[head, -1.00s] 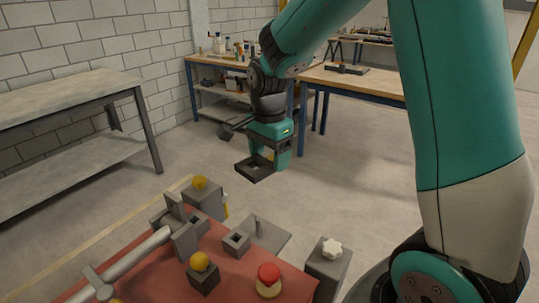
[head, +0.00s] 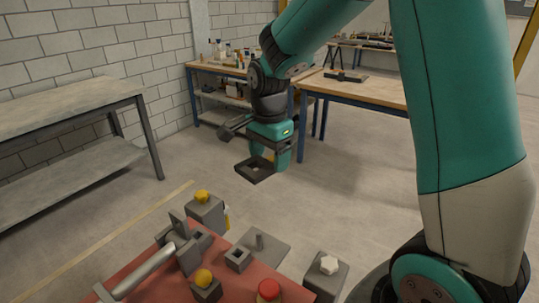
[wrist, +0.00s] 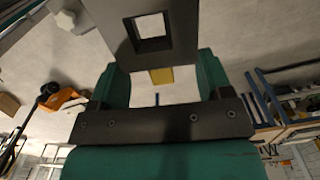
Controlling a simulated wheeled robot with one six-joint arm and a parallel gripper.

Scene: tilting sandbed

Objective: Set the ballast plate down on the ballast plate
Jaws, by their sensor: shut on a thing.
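My gripper (head: 270,158) is shut on a dark ballast plate (head: 252,174), a flat square-ended piece with a square hole. It hangs in the air above and beyond the red bed. In the wrist view the held ballast plate (wrist: 125,22) reaches up past the teal fingers (wrist: 160,88), its hole see-through. A smaller grey block with a square hole (head: 238,260), possibly the other ballast plate, sits on the red bed. It is apart from and below the held plate. A flat grey plate with an upright peg (head: 268,250) lies beside it.
The red bed (head: 142,272) carries a grey pipe-like bar (head: 145,272), a yellow-knobbed block (head: 205,284) and a red button (head: 268,290). Grey posts with a yellow knob (head: 204,210) and a white knob (head: 330,266) stand at its edges. Open floor lies beyond, with workbenches behind.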

